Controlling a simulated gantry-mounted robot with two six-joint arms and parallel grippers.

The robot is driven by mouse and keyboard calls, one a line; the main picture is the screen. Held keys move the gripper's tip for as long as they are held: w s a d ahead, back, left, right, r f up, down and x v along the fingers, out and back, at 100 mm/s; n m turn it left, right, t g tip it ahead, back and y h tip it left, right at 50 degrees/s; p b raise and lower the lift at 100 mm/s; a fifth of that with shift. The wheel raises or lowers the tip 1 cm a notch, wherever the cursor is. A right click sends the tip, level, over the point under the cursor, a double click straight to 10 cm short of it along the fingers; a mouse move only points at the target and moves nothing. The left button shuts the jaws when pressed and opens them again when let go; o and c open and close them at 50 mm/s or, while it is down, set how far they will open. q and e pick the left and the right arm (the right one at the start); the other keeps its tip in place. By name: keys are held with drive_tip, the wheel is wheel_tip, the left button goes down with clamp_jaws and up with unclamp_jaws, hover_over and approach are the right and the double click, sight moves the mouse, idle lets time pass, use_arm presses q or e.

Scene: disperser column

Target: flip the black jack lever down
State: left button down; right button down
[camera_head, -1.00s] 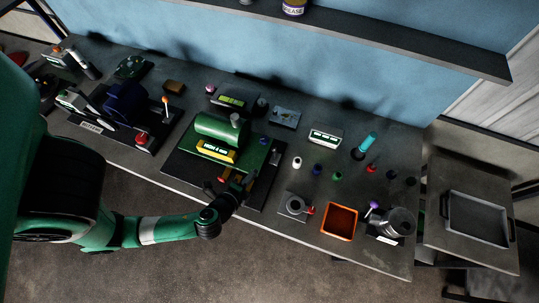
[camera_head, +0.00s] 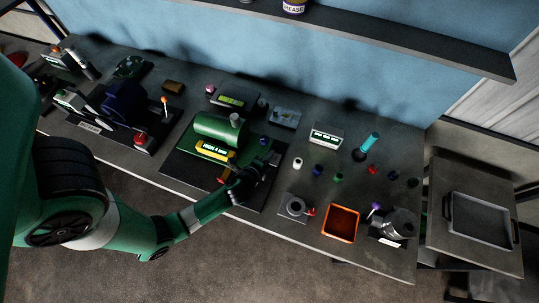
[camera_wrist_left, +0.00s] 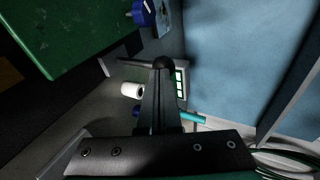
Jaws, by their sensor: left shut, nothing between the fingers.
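The green machine (camera_head: 215,130) with a yellow-framed display (camera_head: 216,149) sits on a black base plate (camera_head: 190,165) in the middle of the bench. My left gripper (camera_head: 268,163) is at the right side of this machine, low over the plate. In the left wrist view its shut fingers (camera_wrist_left: 158,105) point away from the camera, with nothing between them. A round black knob (camera_wrist_left: 164,62) shows at their tips, with a dark bar to its left; it looks like the jack lever's end. I cannot tell whether the fingers touch it. My right gripper is not in view.
A white bottle (camera_head: 298,162), small coloured pieces and a cyan-topped item (camera_head: 369,141) stand to the right. An orange tray (camera_head: 340,223) is near the front edge. A blue machine (camera_head: 125,102) stands at left. A shelf (camera_head: 400,45) hangs above the back.

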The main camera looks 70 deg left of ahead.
sight(273, 147)
use_arm(q)
drive_tip(key=shift+w+a+r+p, duration=0.2)
drive_tip(key=shift+w+a+p, duration=0.1)
drive_tip(key=shift+a, duration=0.1)
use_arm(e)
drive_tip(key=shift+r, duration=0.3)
use_arm(q)
drive_tip(key=shift+w+a+r+p, duration=0.2)
drive_tip(key=shift+w+a+p, duration=0.1)
drive_tip(key=shift+a, duration=0.05)
drive_tip(key=shift+w+a+r, duration=0.15)
drive_tip(key=shift+w+a, duration=0.25)
drive_tip(key=shift+a, duration=0.1)
drive_tip(key=shift+w+a+p, duration=0.4)
drive_tip(key=shift+w+a, duration=0.25)
drive_tip(key=shift+a, duration=0.15)
drive_tip(key=shift+w+a, duration=0.45)
drive_tip(key=shift+a, duration=0.1)
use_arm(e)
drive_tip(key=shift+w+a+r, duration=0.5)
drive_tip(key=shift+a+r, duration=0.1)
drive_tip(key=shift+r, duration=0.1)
